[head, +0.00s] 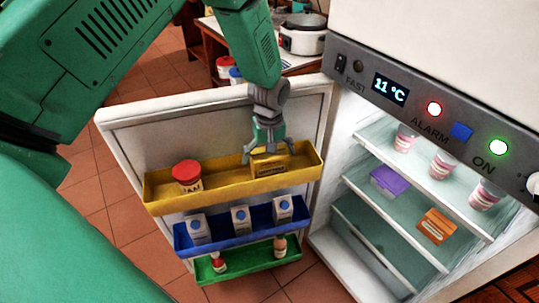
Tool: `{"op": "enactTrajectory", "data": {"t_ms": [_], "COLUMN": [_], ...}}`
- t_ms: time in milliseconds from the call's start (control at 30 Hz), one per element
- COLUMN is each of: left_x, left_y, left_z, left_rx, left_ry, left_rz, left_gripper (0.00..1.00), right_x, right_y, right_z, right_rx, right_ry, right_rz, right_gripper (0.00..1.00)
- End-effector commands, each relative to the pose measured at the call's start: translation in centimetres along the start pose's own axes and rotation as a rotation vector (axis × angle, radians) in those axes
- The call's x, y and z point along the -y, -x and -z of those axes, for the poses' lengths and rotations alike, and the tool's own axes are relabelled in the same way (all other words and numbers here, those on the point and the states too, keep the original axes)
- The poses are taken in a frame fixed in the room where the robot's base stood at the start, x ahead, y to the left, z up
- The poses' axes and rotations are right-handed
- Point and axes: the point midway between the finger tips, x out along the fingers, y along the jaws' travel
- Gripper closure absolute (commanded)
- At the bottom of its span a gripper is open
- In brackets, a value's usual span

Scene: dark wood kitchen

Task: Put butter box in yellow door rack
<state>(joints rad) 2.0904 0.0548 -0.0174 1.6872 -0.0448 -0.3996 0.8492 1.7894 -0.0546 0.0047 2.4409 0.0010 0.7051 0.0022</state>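The yellow door rack (222,186) is the top rack on the inside of the open fridge door. A yellow butter box (269,161) is at the right part of this rack, between the fingers of my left gripper (268,150). The gripper reaches down from above with its fingers around the box. The box looks low in the rack; its base is hidden behind the front wall, so I cannot tell if it touches the bottom. A red-lidded jar (187,175) stands in the left part of the rack. My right gripper is not in view.
A blue rack (262,228) with several cartons and a green rack (236,268) with bottles sit below. The open fridge at right holds cups (443,164), a purple-lidded tub (389,181) and an orange box (437,226). The yellow rack's middle is clear.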

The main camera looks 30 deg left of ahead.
Motion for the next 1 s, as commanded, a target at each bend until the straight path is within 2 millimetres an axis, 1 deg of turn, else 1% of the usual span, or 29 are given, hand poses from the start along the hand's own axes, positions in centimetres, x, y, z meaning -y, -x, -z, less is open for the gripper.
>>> {"op": "enactTrajectory", "data": {"t_ms": [133,233,367,500,600,700,833,1000], "left_x": [0.0,-0.1,-0.1,-0.1,-0.1,-0.1,-0.1,0.0], "left_y": [0.2,1.0,3.2,6.4,8.4,10.1,11.5,12.1], "left_z": [0.0,0.0,0.1,0.1,0.1,0.1,0.1,0.0], "left_rx": [0.0,-0.002,-0.003,-0.004,-0.003,-0.002,-0.001,0.001], "left_ry": [0.0,-0.001,-0.001,0.0,-0.001,-0.001,0.0,0.0], "left_rz": [0.0,-0.001,-0.003,-0.004,-0.003,-0.002,-0.001,0.001], "left_gripper": [0.0,0.0,0.0,0.0,0.0,0.0,0.0,0.0], "right_x": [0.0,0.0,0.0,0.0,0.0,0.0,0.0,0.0], "right_y": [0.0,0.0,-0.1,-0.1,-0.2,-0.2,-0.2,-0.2], "right_z": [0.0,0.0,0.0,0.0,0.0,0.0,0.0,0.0], "right_rx": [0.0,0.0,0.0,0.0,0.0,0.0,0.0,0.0], "right_ry": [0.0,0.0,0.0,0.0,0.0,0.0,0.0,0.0], "right_rz": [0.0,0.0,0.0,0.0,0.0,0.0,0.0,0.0], "right_gripper": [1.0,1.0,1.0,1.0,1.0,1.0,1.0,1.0]}}
